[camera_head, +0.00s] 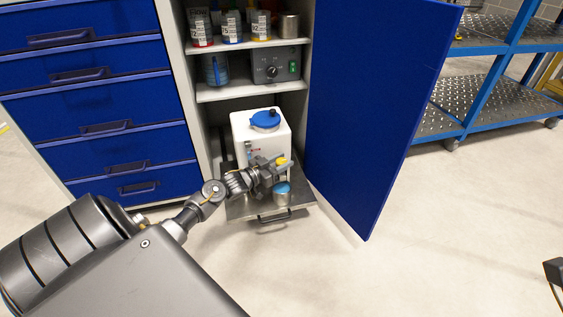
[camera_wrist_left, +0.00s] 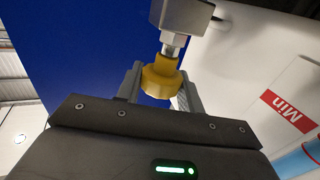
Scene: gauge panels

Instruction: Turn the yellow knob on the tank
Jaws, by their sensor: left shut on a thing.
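The white tank (camera_head: 241,128) with a blue lid (camera_head: 266,119) stands on the lowest level of the open cabinet. Its yellow knob (camera_head: 282,161) shows at the tank's front right, partly hidden by my gripper. My left gripper (camera_head: 277,168) reaches in from the left and is shut on the knob. In the left wrist view, the yellow knob (camera_wrist_left: 160,82) sits between the two fingers, below a metal nut and a yellowish fitting. A red "Min" label (camera_wrist_left: 287,110) shows on the tank at right.
A metal cup (camera_head: 282,198) with blue inside stands below the knob on a pulled-out shelf (camera_head: 243,211). The blue door (camera_head: 375,100) stands open at right. Blue drawers (camera_head: 105,95) flank the left. Jars and a control box (camera_head: 272,68) fill upper shelves.

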